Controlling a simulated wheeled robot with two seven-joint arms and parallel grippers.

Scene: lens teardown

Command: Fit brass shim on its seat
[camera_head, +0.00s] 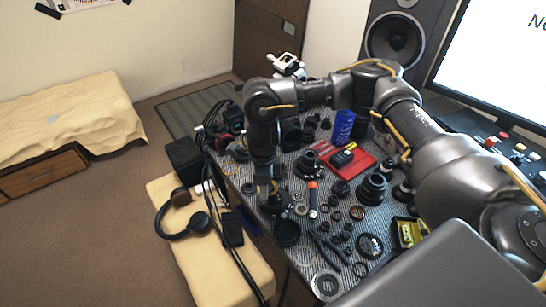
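My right arm comes in from the right and bends over the table. Its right gripper (268,196) points down at the table's near left part, among dark lens parts. Its fingertips are small and partly hidden, so I cannot tell whether it is open or holds anything. A small brass-coloured ring (357,212) lies on the patterned table right of the orange-handled tool; I cannot tell for sure that it is the brass shim. Several dark lens barrels and rings lie around, and I cannot tell which bears the seat. My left gripper is not in view.
Headphones (182,214) lie on a cream bench at the left. A speaker and monitor stand behind.

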